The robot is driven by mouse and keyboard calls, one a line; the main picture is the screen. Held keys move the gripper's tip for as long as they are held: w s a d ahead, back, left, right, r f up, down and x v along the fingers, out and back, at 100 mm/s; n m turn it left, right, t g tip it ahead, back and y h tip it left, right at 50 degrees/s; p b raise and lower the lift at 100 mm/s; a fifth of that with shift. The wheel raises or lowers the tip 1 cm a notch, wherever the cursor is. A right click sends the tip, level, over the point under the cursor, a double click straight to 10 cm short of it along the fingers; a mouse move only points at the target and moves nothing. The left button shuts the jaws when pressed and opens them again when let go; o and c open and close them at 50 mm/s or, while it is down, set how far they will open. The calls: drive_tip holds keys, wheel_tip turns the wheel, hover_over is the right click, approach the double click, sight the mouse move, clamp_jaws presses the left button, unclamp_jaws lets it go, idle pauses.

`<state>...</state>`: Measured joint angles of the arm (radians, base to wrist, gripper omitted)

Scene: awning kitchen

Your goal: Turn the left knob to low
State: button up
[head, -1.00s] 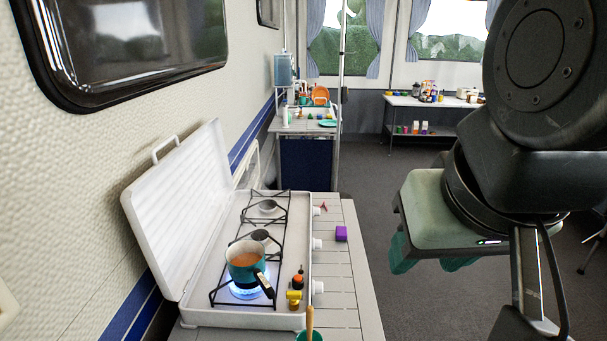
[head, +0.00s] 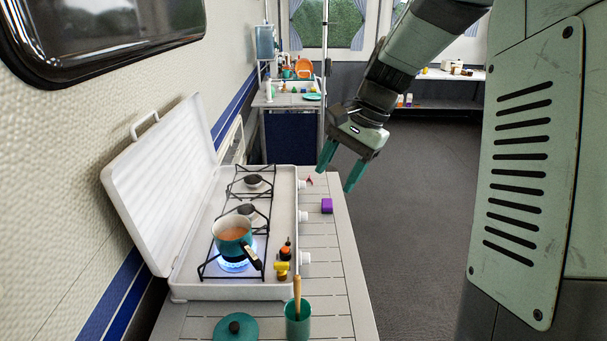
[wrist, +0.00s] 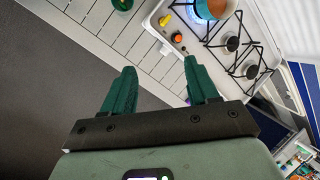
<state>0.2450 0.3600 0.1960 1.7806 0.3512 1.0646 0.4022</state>
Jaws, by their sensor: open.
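The stove (head: 240,291) is white with its lid raised, on a slatted counter. Three white knobs line its right side: near (head: 305,258), middle (head: 304,217) and far (head: 303,184). Facing the stove from that side, the near knob is the left one. A blue flame (head: 234,266) burns under a teal pot (head: 232,236) of orange liquid on the near burner. My gripper (head: 336,178) is open and empty, over the counter's right edge by the far knob, apart from all knobs. In the wrist view, its green fingers (wrist: 160,70) are spread; the stove (wrist: 200,52) lies beyond them.
A purple box (head: 327,206) sits near the middle knob. A teal cup (head: 298,322) with a wooden utensil and a teal lid (head: 236,330) are in front.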

drive_tip(key=w+d+f+m+g+y, duration=0.1)
drive_tip(key=w+f+m+y, duration=0.1)
drive_tip(key=w+f, duration=0.35)
drive_tip(key=w+d+f+m+g+y, duration=0.1)
drive_tip(key=w+d+f+m+y, duration=0.1)
drive_tip(key=f, duration=0.6)
drive_tip(key=m+t+y, duration=0.2)
drive_tip(key=m+y, duration=0.3)
drive_tip(key=m, duration=0.1)
approach(305, 259)
drive_tip(key=d, duration=0.1)
drive_tip(key=w+d, duration=0.1)
drive_tip(key=d, duration=0.1)
drive_tip(key=shift+w+r, duration=0.1)
drive_tip(key=shift+w, duration=0.2)
drive_tip(key=shift+f, duration=0.25)
drive_tip(key=shift+a+f, duration=0.2)
drive_tip(key=shift+a, duration=0.1)
drive_tip(key=x, duration=1)
drive_tip(key=shift+s+r, duration=0.1)
drive_tip(key=shift+s, duration=0.1)
drive_tip(key=shift+c, duration=0.4)
drive_tip(key=c, duration=1)
